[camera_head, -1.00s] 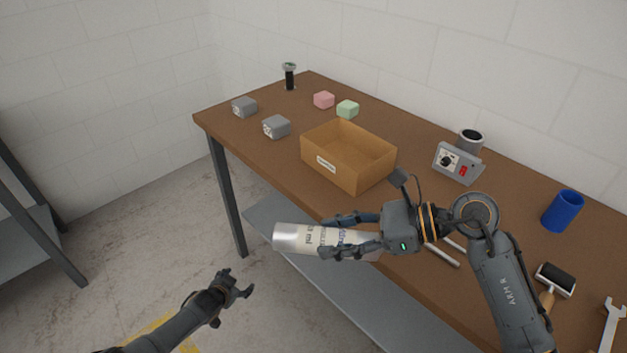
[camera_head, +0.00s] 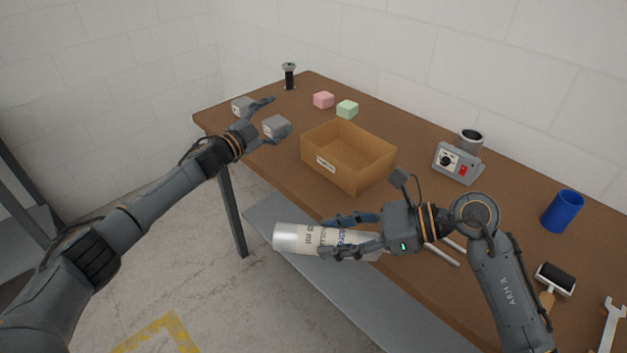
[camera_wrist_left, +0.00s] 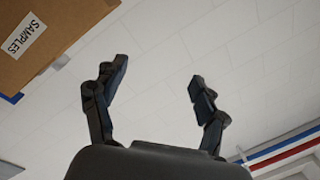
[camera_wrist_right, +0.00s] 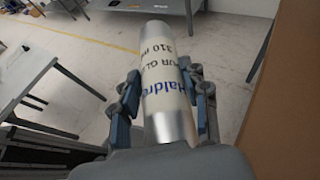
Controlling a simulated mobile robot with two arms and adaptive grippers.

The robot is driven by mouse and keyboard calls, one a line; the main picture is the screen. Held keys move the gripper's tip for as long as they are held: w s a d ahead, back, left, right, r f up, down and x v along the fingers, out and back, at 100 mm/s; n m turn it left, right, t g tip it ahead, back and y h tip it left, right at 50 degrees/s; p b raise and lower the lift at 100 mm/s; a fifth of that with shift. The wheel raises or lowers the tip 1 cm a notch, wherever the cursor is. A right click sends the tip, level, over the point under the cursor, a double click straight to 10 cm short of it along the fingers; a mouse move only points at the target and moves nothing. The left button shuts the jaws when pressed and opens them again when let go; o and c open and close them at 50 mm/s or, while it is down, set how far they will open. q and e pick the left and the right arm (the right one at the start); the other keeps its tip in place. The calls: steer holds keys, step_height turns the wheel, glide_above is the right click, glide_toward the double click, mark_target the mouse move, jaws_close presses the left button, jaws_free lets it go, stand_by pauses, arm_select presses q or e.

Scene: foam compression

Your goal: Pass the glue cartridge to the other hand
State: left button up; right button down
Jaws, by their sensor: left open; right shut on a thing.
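The glue cartridge (camera_head: 308,238) is a white and silver cylinder with printed text, lying roughly level in front of the table's near edge. My right gripper (camera_head: 338,235) is shut on the glue cartridge, with a finger on each side of it. In the right wrist view the cartridge (camera_wrist_right: 160,65) runs out between the fingers, its silver end pointing away. My left gripper (camera_head: 270,119) is open, up at the table's left end near the grey blocks. The left wrist view shows its spread fingers (camera_wrist_left: 155,95) with nothing between them.
An open cardboard box (camera_head: 364,175) stands on the brown table (camera_head: 420,165). Grey blocks (camera_head: 275,126), a pink block (camera_head: 323,100) and a green block (camera_head: 347,109) lie behind and left. A control unit (camera_head: 457,162), blue cup (camera_head: 562,211), roller (camera_head: 555,280) and wrench (camera_head: 611,322) are right.

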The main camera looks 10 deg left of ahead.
arm_select(q)
steer(key=s+d+r+m+g+h, duration=0.4)
steer(key=d+r+m, duration=0.2)
steer(key=d+m, duration=0.15)
steer(key=s+d+r+m+g+h, duration=0.35)
steer(key=d+r+m+h, duration=0.2)
steer(key=d, duration=0.25)
steer(key=s+d+r+m+g+y, duration=0.2)
steer(key=s+d+r+m+g, duration=0.1)
steer(key=s+d+m+g, duration=0.75)
steer(key=s+m+g+y, duration=0.1)
steer(key=s+m+y, duration=0.1)
steer(key=s+m, duration=0.3)
steer(key=m+t+y, duration=0.2)
steer(key=m+y, duration=0.8)
steer(key=y, duration=0.4)
glide_above(313, 231)
step_height(313, 231, down, 5)
steer(key=shift+s+f+n, duration=0.1)
steer(key=shift+f+n, duration=0.15)
steer(key=shift+f, duration=0.1)
step_height(313, 231, down, 11)
